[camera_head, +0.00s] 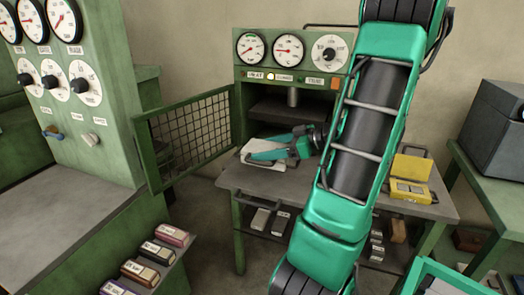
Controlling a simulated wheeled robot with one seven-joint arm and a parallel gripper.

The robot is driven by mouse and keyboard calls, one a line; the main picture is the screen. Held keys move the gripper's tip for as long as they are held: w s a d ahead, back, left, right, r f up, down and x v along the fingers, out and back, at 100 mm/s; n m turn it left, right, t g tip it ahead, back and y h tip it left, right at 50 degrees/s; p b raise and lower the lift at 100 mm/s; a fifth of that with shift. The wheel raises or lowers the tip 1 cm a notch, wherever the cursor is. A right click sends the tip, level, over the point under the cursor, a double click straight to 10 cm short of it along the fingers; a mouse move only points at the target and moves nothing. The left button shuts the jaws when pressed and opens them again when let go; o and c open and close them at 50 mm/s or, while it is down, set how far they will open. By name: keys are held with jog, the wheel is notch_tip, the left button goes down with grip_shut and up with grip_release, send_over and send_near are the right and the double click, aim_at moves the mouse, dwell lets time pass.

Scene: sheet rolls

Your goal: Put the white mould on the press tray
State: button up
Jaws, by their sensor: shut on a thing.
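The white mould (247,148) is a pale, flat block at the left part of the press table. My gripper (254,152) is shut on it, with its teal fingers reaching left across the block and hiding much of it. I cannot tell whether the mould touches the table or hangs just above it. The press (244,86) is green, with gauges on top and a dark opening behind my gripper. A dark flat plate, apparently the press tray (290,108), shows inside, partly hidden by my arm.
A green mesh door (190,135) stands open left of the press. A yellow open case (410,170) sits on the right of the table (300,192). A gauge cabinet (85,120) stands left. Labelled blocks (140,271) lie on a low shelf. A teal crate (430,268) is at lower right.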

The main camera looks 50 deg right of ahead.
jog(key=w+d+f, duration=0.1)
jog(key=d, duration=0.1)
jog(key=w+d+f, duration=0.1)
jog(key=d, duration=0.1)
jog(key=w+d+f, duration=0.1)
jog(key=d+f, duration=0.1)
jog(key=shift+w+d+f, duration=0.1)
jog(key=shift+d, duration=0.1)
jog(key=shift+f, duration=1.95)
jog(key=o, duration=2.1)
jog(key=shift+f, duration=0.15)
jog(key=v, duration=1.2)
